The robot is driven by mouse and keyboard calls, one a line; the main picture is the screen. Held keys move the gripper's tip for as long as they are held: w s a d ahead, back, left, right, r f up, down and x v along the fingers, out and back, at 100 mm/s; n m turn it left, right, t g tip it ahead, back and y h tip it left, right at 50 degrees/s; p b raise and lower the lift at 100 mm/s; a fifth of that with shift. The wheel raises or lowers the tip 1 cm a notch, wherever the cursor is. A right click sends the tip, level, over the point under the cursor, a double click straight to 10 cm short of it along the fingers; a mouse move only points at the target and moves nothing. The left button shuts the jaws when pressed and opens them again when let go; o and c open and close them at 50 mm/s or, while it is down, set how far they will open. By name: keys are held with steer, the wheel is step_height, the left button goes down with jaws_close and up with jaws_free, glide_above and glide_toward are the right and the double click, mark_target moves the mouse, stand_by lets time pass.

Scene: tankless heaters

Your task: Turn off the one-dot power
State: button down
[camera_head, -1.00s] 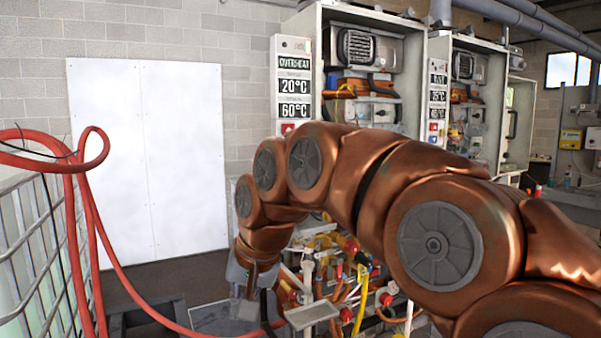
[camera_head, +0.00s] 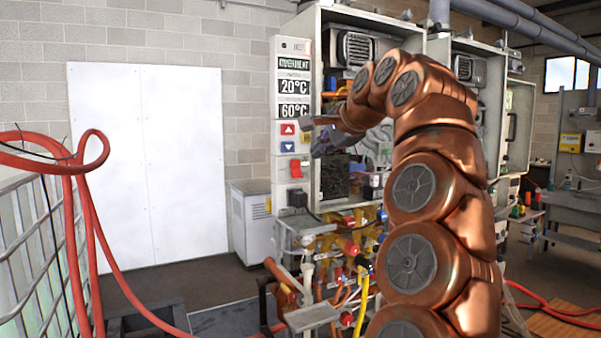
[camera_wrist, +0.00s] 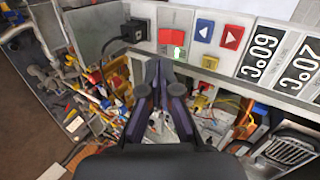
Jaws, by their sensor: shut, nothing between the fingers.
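The near heater's white control panel (camera_head: 291,75) stands left of its open cabinet in the head view, with two temperature displays, a red up button (camera_head: 289,129), a blue down button (camera_head: 288,147) and a red rocker switch (camera_head: 296,168). The switch also shows at the top of the wrist view (camera_wrist: 175,22). Any dot marks are too small to read. My gripper (camera_head: 312,128) is beside the panel's right edge near the buttons, shut and empty. In the wrist view its fingers (camera_wrist: 161,78) point toward the panel below the switch, apart from it. I cannot tell the switch's position.
A black plug (camera_wrist: 132,30) with a cable sits beside the switch. Pipes and valves (camera_head: 340,245) crowd below the cabinet. The second heater cabinet (camera_head: 490,85) stands right, partly behind my arm. Red hoses (camera_head: 85,230) hang at left. The floor left of the panel is fairly open.

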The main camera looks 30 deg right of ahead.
mark_target(297, 174)
steer(key=shift+s+d+r+m, duration=0.1)
steer(key=shift+d+r+m, duration=0.1)
steer(key=shift+d, duration=0.2)
steer(key=shift+s+d+r+m, duration=0.1)
steer(key=shift+d+m, duration=0.1)
steer(key=shift+d, duration=0.15)
steer(key=shift+w, duration=0.15)
steer(key=p+x, duration=0.4)
steer(key=x, duration=1)
steer(key=shift+d+r, duration=0.1)
steer(key=shift+d, duration=0.05)
steer(key=shift+d, duration=0.1)
